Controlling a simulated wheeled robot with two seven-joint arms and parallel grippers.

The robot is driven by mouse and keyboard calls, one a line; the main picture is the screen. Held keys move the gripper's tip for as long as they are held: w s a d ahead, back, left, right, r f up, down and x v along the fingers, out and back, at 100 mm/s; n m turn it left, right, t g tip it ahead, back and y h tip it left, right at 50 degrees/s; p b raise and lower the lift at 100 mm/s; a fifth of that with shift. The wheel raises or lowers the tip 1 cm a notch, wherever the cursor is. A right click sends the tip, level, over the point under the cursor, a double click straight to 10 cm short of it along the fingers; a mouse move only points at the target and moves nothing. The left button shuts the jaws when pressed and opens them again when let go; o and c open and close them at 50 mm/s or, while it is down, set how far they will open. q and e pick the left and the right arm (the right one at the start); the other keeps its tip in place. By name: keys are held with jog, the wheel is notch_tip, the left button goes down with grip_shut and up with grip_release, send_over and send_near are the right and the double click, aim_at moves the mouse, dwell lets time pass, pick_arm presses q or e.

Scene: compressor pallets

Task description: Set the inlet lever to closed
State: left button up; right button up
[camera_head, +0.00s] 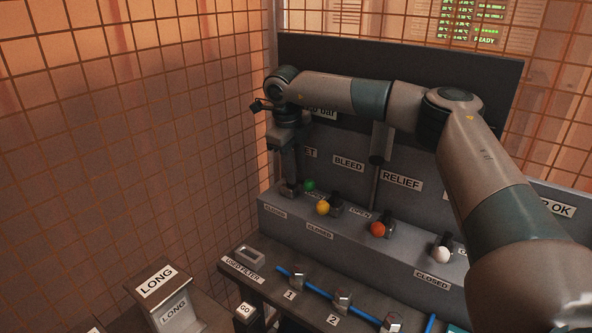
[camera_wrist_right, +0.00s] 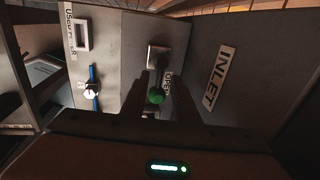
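The inlet lever has a green knob (camera_head: 309,185) and stands at the left end of the grey valve ledge, by the INLET sign, partly hidden behind my right gripper. The knob lies toward the OPEN label, away from the CLOSED label (camera_head: 275,212) at the ledge's front. My right gripper (camera_head: 290,189) points down at the lever, just left of the knob. In the right wrist view the green knob (camera_wrist_right: 156,96) shows between two dark, spread fingers, beside the OPEN label (camera_wrist_right: 168,84). I cannot tell whether a finger touches it. My left gripper is not in view.
A lower shelf in front holds a USED FILTER slot (camera_head: 248,255) and a blue rod (camera_head: 318,293). A mesh fence (camera_head: 150,130) closes off the left.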

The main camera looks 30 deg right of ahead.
jog(key=shift+d+f, duration=0.1)
jog(key=shift+f, duration=0.5)
jog(key=shift+c, duration=0.3)
grip_shut()
dwell(0.9)
